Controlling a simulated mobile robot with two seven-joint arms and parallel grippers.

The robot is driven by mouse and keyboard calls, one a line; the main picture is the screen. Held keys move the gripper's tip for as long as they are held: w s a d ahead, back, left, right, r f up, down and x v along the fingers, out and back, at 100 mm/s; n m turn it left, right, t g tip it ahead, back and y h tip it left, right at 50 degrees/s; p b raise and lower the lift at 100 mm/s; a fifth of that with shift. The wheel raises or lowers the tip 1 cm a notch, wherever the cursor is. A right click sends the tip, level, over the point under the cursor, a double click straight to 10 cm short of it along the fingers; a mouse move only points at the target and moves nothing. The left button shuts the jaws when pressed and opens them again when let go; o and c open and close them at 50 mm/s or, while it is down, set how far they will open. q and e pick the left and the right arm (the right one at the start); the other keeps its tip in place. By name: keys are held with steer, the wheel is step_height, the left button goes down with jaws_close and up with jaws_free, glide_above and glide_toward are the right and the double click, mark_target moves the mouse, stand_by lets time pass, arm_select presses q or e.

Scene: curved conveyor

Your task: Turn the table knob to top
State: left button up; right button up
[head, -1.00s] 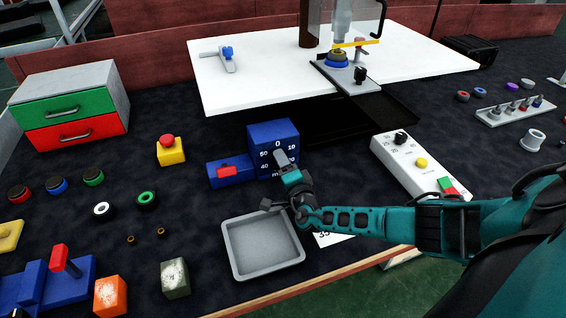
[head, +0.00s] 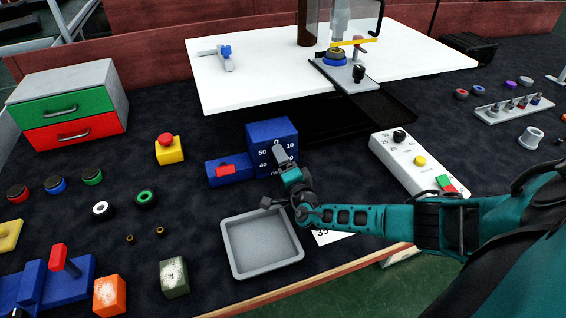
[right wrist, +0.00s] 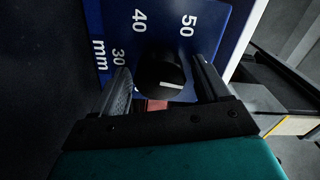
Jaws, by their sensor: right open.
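The blue dial box (head: 258,132) stands mid-table, with white numbers and "mm" on its front face. My right gripper (head: 281,156) is at this face and hides much of the dial in the head view. In the right wrist view the dark round knob (right wrist: 160,72) lies between the two spread fingers of my right gripper (right wrist: 159,68). A pale mark shows on the knob. The fingers are open around it; I cannot tell whether either touches it. The numbers 30, 40 and 50 show around the knob. My left gripper is out of view.
A small blue box with a red switch (head: 228,171) sits left of the dial box. A grey tray (head: 230,268) lies in front, under my right wrist. A white control panel (head: 388,152) is to the right, and a white board (head: 250,85) is behind.

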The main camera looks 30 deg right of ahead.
steer(key=shift+a, duration=0.1)
steer(key=shift+s+a, duration=0.1)
steer(key=shift+s, duration=0.25)
steer(key=v, duration=1.2)
steer(key=shift+s, duration=0.1)
